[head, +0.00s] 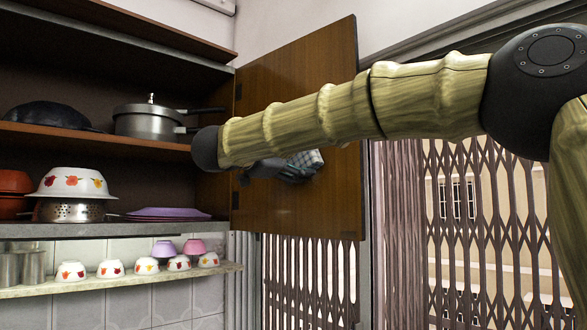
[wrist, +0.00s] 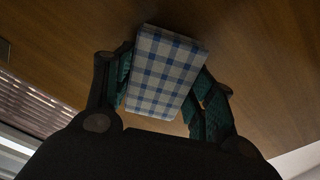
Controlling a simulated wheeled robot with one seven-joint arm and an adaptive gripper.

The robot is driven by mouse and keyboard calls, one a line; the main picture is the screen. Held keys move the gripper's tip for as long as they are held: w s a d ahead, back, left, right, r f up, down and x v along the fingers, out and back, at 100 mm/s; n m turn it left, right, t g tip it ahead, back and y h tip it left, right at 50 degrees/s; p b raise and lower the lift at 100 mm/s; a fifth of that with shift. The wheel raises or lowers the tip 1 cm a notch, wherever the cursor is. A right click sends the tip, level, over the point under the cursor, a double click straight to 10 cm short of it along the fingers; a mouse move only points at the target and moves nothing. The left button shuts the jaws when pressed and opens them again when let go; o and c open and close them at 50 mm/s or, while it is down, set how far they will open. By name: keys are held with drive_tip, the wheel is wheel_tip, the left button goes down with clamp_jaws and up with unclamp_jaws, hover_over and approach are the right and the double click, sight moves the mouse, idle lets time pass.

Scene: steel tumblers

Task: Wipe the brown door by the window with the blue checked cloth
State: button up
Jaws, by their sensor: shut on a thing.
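The brown door (head: 290,210) is a cupboard door that stands open beside the window. Its wood surface also fills most of the wrist view (wrist: 255,50). My gripper (head: 290,170) is in front of the door, partly hidden behind my arm in the head view. In the wrist view my gripper (wrist: 160,92) is shut on the blue checked cloth (wrist: 165,75), a folded blue and white block between the two fingers. The cloth also shows as a small pale patch in the head view (head: 308,160). Its far end is close to the door; I cannot tell whether it touches.
The open cupboard at left holds a pressure cooker (head: 150,120), a dark pan (head: 47,114), a flowered bowl (head: 72,182) and purple plates (head: 168,213). Several small bowls stand on a lower ledge (head: 120,280). A barred window (head: 480,220) is at right.

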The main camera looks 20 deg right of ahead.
sight(286, 164)
drive_tip(key=shift+s+d+b, duration=0.4)
drive_tip(key=shift+s+b, duration=0.05)
drive_tip(key=shift+s, duration=0.25)
drive_tip(key=shift+s+d+b, duration=0.4)
drive_tip(key=shift+s+b, duration=0.05)
drive_tip(key=shift+s, duration=0.25)
drive_tip(key=shift+s+d, duration=0.3)
drive_tip(key=shift+w+r, duration=0.1)
drive_tip(key=shift+w+a+p, duration=0.35)
drive_tip(key=shift+w+a, duration=0.15)
drive_tip(key=shift+w, duration=0.4)
drive_tip(key=shift+w+a+p, duration=0.35)
drive_tip(key=shift+w+a, duration=0.1)
drive_tip(key=shift+w, duration=0.4)
drive_tip(key=shift+w, duration=0.1)
drive_tip(key=shift+w+a+p, duration=0.4)
drive_tip(key=shift+w+a, duration=0.05)
drive_tip(key=shift+w, duration=0.3)
drive_tip(key=shift+w+a+p, duration=0.4)
drive_tip(key=shift+w+a, duration=0.05)
drive_tip(key=shift+w, duration=0.25)
